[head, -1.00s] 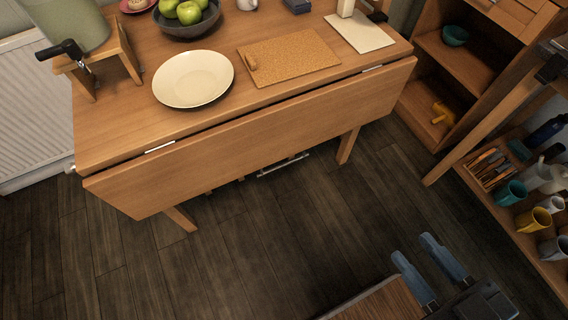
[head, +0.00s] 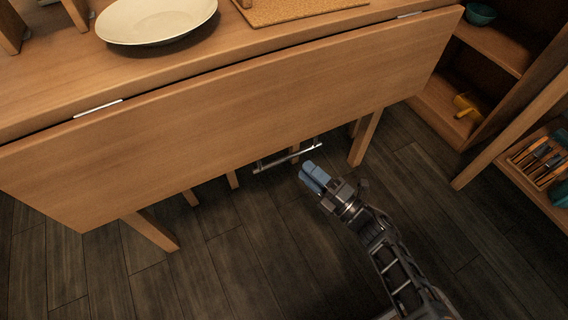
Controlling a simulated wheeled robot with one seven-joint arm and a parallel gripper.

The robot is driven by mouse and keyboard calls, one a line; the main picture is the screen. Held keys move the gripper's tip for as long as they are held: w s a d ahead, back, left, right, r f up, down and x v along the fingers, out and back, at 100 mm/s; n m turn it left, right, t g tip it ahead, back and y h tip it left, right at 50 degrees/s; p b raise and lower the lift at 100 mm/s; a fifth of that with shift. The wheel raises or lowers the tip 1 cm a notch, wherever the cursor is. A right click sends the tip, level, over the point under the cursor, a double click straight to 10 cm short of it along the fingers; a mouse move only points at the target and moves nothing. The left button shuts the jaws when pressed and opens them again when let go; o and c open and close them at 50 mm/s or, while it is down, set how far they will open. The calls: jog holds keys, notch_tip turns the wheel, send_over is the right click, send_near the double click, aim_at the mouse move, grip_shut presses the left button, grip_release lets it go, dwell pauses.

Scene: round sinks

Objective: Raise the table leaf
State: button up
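The table leaf (head: 245,115) is a long wooden panel hanging down along the front edge of the table (head: 250,52). Metal hinges show at the seam, one on the left (head: 98,109) and one on the right (head: 409,15). My gripper (head: 309,174) has blue fingertips and is in front of the table, below the leaf's lower edge in the picture. Its fingers lie side by side with no clear gap and nothing between them. It appears apart from the leaf. The leaf's back face is hidden.
A cream plate (head: 157,22) and a cork board (head: 292,9) sit on the tabletop. A table leg (head: 366,138) stands to the right of my gripper. A metal bar (head: 287,157) shows under the table. Wooden shelves (head: 480,45) stand at the right. The front floor is clear.

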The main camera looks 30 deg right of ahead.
jog(key=w+a+n+b, duration=0.1)
jog(key=w+a+b, duration=0.1)
jog(key=w, duration=0.7)
jog(key=shift+w+a+y, duration=0.15)
jog(key=shift+a+y, duration=0.15)
jog(key=shift+a, duration=0.1)
jog(key=shift+f, duration=0.1)
jog(key=shift+c, duration=0.3)
grip_shut()
